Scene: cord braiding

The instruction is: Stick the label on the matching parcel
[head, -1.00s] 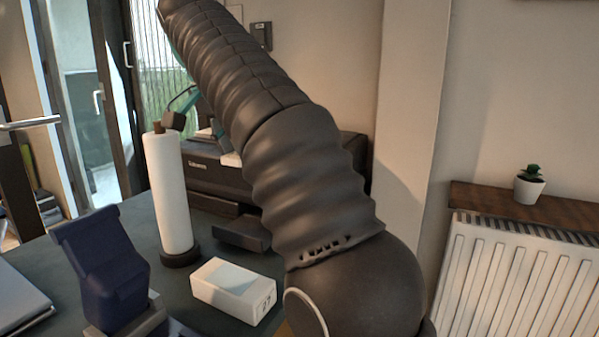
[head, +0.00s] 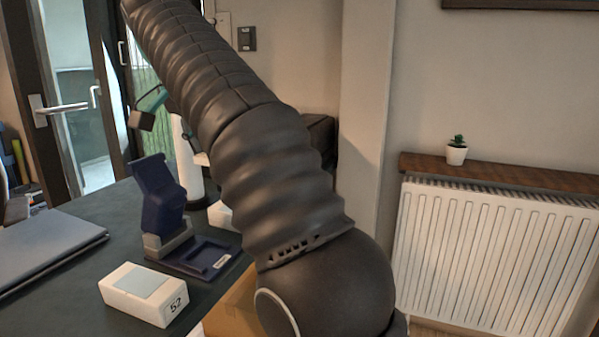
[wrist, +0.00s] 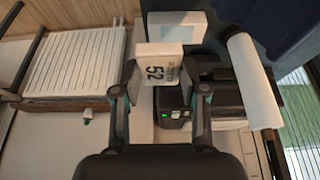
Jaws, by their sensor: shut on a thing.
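My gripper (wrist: 161,78) is shut on a pale label (wrist: 157,68) marked "52" in the wrist view. The label sits between both fingertips, above the desk. In the head view a teal and dark part of my gripper (head: 147,110) shows beside my arm, and the label cannot be made out there. A white parcel (head: 146,297) marked "52", with a grey patch on top, lies on the desk in front, apart from my gripper. Another white parcel (head: 220,216) is mostly hidden behind my arm. A white box with a grey patch (wrist: 178,25) shows beyond the label in the wrist view.
A navy stand (head: 158,200) with a flat tray (head: 212,258) stands behind the front parcel. A white roll (head: 187,165) stands farther back; a laptop (head: 45,245) lies left. A brown box (head: 235,312) is partly hidden by my arm. A radiator (head: 480,260) is right.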

